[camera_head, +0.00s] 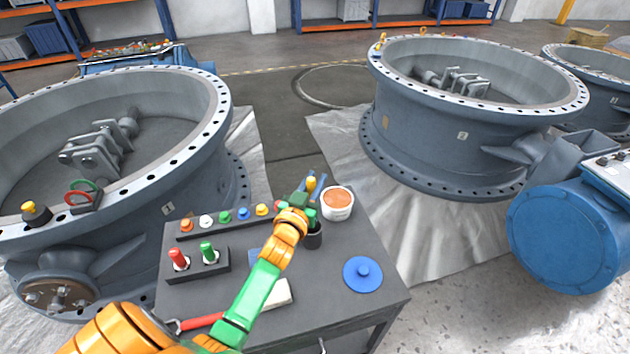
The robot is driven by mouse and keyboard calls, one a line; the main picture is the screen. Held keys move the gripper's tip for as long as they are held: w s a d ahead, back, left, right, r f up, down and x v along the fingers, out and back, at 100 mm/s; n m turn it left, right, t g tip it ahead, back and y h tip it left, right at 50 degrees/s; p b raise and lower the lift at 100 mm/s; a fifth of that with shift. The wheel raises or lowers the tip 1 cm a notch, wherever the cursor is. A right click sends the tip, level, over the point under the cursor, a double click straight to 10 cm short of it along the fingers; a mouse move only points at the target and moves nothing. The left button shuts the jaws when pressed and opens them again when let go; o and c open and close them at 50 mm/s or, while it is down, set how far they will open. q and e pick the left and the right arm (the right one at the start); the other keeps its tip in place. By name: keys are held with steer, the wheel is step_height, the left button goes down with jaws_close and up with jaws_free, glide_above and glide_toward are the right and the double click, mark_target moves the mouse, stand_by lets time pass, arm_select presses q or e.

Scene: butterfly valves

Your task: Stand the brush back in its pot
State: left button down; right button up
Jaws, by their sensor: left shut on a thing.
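My left arm reaches across the dark table, and its gripper (314,188) is at the table's far side, shut on the brush (311,183). Only a small yellow-orange part of the brush shows between the blue fingers; the rest is hidden by the gripper. The dark pot (314,239) stands upright on the table just below and beside the gripper, partly covered by my wrist. I cannot tell whether the brush's lower end is inside the pot or above it. My right gripper is not in view.
A white tub with orange contents (338,201) stands right of the gripper. A blue lid (363,274) lies at the table's right. Racks with coloured knobs (224,217) and red and green pieces (195,264) are left. Large valves (470,130) surround the table (335,318).

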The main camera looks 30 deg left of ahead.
arm_select(q)
step_height(320, 180, down, 8)
steer(key=b, duration=0.6)
steer(key=shift+f+b, duration=0.2)
steer(key=shift+b, duration=0.1)
steer(key=c, duration=0.6)
jaws_free()
steer(key=shift+c, duration=0.2)
steer(key=v, duration=0.7)
steer(key=shift+p, duration=0.4)
steer(key=shift+s, duration=0.1)
